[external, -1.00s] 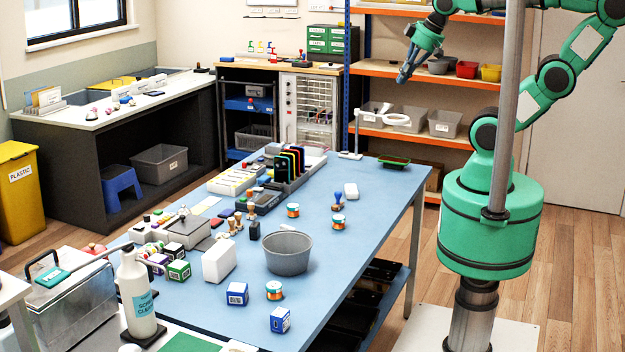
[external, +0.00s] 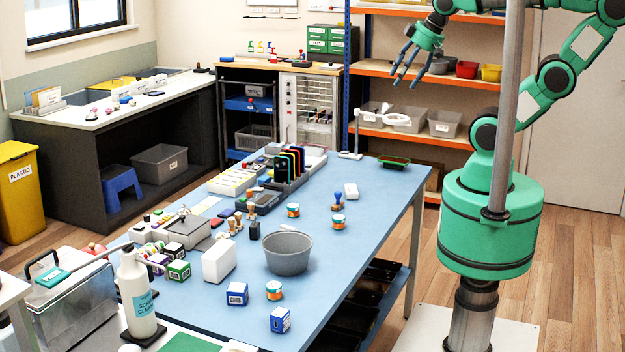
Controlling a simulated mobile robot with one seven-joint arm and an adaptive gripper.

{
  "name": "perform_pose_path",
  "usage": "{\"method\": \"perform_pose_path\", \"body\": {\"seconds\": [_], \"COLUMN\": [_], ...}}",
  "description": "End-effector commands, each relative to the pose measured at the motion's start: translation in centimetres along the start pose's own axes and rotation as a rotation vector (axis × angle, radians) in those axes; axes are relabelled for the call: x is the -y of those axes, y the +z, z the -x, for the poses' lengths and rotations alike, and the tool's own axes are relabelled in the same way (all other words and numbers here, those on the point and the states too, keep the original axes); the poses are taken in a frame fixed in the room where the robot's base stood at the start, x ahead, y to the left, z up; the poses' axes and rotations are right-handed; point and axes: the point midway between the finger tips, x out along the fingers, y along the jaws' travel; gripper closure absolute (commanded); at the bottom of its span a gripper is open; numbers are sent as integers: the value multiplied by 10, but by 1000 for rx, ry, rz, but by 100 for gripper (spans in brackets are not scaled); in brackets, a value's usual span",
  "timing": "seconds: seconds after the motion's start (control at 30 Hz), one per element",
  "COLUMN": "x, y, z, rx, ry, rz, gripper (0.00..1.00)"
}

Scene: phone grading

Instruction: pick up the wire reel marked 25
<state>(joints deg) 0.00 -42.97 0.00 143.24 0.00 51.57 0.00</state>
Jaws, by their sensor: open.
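Three small wire reels with copper-orange and teal bands and pale tops stand on the blue table (external: 360,235). One reel (external: 293,210) is near the table's middle, one reel (external: 338,222) is to its right, and one reel (external: 273,290) is nearer the camera, in front of the grey bowl. Their markings are too small to read, so I cannot tell which is 25. My gripper (external: 408,82) is open and empty, high above the far right of the table, in front of the shelves and well away from all three reels.
A grey bowl (external: 288,252), a white block (external: 219,261) and blue-white boxes (external: 280,320) stand near the closest reel. A stamp (external: 337,200) stands beside the right reel. A white lamp (external: 352,140) stands at the far edge. The table's right side is mostly clear.

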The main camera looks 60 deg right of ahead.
Motion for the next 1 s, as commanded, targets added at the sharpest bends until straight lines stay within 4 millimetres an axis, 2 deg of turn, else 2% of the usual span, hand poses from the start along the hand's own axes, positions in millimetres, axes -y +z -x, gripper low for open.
{"method": "perform_pose_path", "body": {"seconds": [0.33, 0.57, 0.77, 1.0], "x": [3, 19, 49, 97], "y": [-4, -27, -60, -98], "z": [-1, -10, -28, -57], "rx": [4, 31, 64, 94], "ry": [-5, -29, -71, -133], "rz": [29, 198, 463, 816], "gripper": [42, 42, 42, 42]}}
